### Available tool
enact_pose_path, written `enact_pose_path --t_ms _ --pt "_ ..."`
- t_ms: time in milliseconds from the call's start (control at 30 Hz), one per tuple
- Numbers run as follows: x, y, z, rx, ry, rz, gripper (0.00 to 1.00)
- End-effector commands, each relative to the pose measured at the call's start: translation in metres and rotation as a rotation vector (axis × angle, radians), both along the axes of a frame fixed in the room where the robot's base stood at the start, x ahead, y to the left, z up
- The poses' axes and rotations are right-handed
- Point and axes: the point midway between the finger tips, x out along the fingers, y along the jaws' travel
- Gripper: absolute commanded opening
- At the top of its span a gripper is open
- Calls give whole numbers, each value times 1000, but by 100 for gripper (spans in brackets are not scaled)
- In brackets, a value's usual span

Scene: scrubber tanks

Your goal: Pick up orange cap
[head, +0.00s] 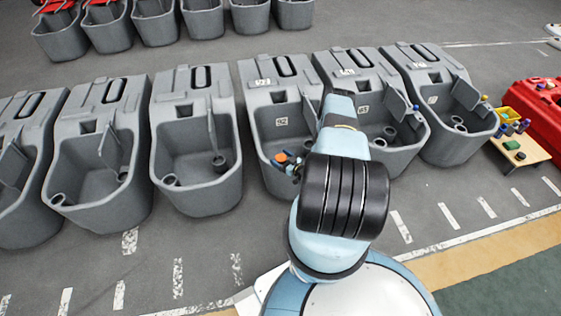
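The orange cap (281,157) shows as a small orange spot inside the front basin of the numbered grey tank (262,108) just left of my arm. My gripper (291,165) is a small dark shape right beside the cap, at the mouth of that basin. My arm hides much of the gripper and the right part of the basin. A small blue piece shows close to the gripper. I cannot tell whether the fingers touch the cap or whether they are open or shut.
Grey tanks stand in a row on both sides, with raised flaps and basin walls close to my arm. The floor in front is clear.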

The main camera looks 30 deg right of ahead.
Motion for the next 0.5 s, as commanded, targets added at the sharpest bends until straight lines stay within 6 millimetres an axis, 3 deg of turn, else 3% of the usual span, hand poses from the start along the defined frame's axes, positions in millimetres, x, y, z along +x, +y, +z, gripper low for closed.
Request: enact_pose_path --t_ms 67,500 --pt "0 0 0 0 0 0 81" --pt "0 0 0 0 0 0 39"
